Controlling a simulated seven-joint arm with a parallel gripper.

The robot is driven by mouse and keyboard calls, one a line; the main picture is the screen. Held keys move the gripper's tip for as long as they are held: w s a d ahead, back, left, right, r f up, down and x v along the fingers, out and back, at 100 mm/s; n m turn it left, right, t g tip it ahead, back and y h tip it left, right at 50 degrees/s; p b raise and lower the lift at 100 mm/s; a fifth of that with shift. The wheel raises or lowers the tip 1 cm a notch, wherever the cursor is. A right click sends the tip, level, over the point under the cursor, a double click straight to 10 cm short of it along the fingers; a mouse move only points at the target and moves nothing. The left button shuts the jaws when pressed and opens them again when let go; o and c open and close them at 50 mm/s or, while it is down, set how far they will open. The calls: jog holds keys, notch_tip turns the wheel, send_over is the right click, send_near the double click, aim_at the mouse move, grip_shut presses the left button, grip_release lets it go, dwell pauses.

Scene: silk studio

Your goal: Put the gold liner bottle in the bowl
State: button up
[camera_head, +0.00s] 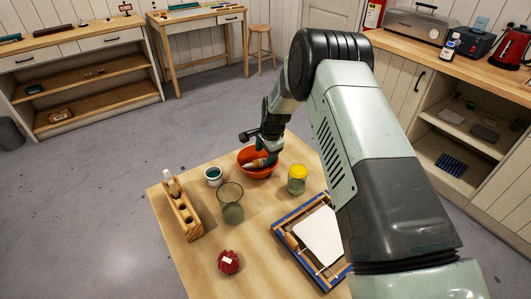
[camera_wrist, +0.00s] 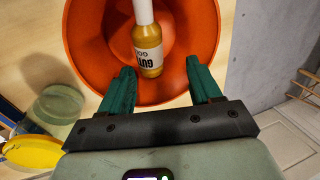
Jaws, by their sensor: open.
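The orange bowl (camera_head: 244,157) stands at the far end of the wooden table, and it fills much of the wrist view (camera_wrist: 84,45). The gold liner bottle (camera_wrist: 148,48), with a white cap and a white label, is inside the bowl's outline in the wrist view. It shows small in the head view (camera_head: 259,163), lying tilted inside the bowl. My gripper (camera_wrist: 163,84) is open over the near side of the bowl. Its green fingers are apart, with the bottle's lower end beyond and between them; no finger visibly touches the bottle.
Close to the bowl stand a small teal-topped jar (camera_head: 213,176), a clear glass (camera_head: 231,205) and a yellow-lidded jar (camera_head: 297,179). A wooden rack (camera_head: 181,211) holds a bottle at the left. A blue-edged frame (camera_head: 284,228) and a red object (camera_head: 229,262) lie nearer. Table between them is bare.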

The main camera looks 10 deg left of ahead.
jog(key=shift+r, duration=0.1)
notch_tip(320, 180, up, 7)
dwell(0.4)
notch_tip(320, 180, up, 15)
jog(key=n, duration=0.2)
send_over(266, 159)
jog(key=s+d, duration=0.3)
jog(key=d, duration=0.3)
jog(key=s+d+r+n+t+h, duration=0.1)
jog(key=s+d+r+n, duration=0.1)
jog(key=s+d+r, duration=0.4)
jog(key=s+d+r+n+t, duration=0.15)
jog(key=s+r, duration=0.25)
jog(key=r, duration=0.4)
jog(key=s+d+r+n, duration=0.1)
jog(key=s+d, duration=0.2)
jog(key=s, duration=0.5)
jog(key=s+d+r+n, duration=0.1)
jog(key=s+d, duration=0.3)
jog(key=s, duration=0.5)
jog(key=s+d+r+n+h, duration=0.1)
jog(key=s+d+r+n, duration=0.1)
jog(key=s, duration=0.7)
jog(key=shift+d+t, duration=0.45)
jog(key=shift+d, duration=0.3)
